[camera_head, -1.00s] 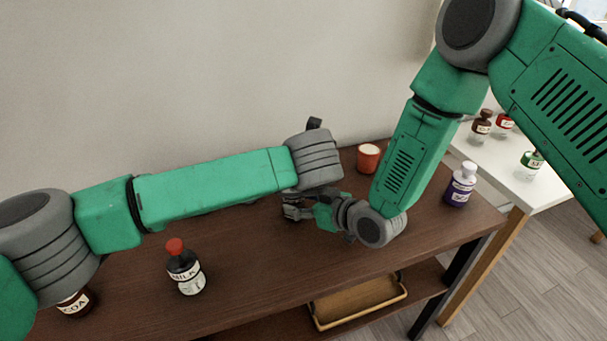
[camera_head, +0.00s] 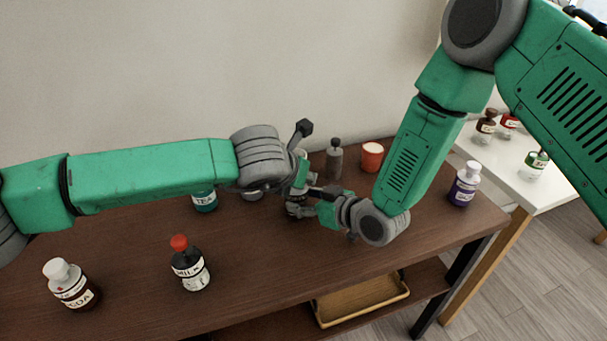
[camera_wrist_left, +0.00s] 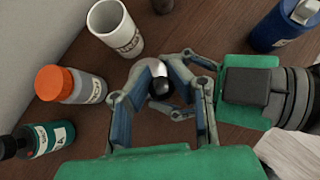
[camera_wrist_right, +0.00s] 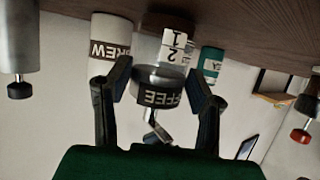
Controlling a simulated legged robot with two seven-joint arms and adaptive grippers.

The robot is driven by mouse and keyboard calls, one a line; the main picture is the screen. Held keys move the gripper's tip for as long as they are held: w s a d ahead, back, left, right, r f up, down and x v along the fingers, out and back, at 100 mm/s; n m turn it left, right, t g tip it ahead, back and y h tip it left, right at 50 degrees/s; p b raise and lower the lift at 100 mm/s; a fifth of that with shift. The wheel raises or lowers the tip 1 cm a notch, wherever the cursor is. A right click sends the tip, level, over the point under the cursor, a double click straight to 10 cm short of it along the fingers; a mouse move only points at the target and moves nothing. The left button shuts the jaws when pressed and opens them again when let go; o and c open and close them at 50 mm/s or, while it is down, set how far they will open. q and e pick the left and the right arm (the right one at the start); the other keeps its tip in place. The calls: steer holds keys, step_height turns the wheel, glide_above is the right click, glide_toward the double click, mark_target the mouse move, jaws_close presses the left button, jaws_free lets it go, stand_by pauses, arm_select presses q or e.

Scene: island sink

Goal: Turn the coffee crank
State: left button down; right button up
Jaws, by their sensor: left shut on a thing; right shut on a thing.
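The coffee grinder (camera_wrist_right: 157,86) is a cylinder with a dark band and an upside-down COFFEE label in the right wrist view. My right gripper (camera_wrist_right: 160,72) is shut around its body; in the head view this gripper (camera_head: 302,209) is over the table's middle. A silver crank arm (camera_wrist_right: 153,128) shows beyond the band. In the left wrist view, my left gripper (camera_wrist_left: 165,88) is shut around the crank's dark knob (camera_wrist_left: 160,87), with fingers on both sides. In the head view, the grippers hide most of the grinder.
A white BREW cup (camera_wrist_left: 117,28) and an orange-capped bottle (camera_wrist_left: 70,86) are near the left gripper.

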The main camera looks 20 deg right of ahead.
arm_select(q)
steer(key=shift+d, duration=0.2)
steer(key=c, duration=1.4)
jaws_free()
steer(key=shift+o, duration=0.2)
steer(key=shift+a, duration=0.1)
steer(key=shift+s+a+r, duration=0.15)
steer(key=shift+s+r, duration=0.05)
steer(key=shift+r, duration=0.05)
steer(key=v, duration=1.1)
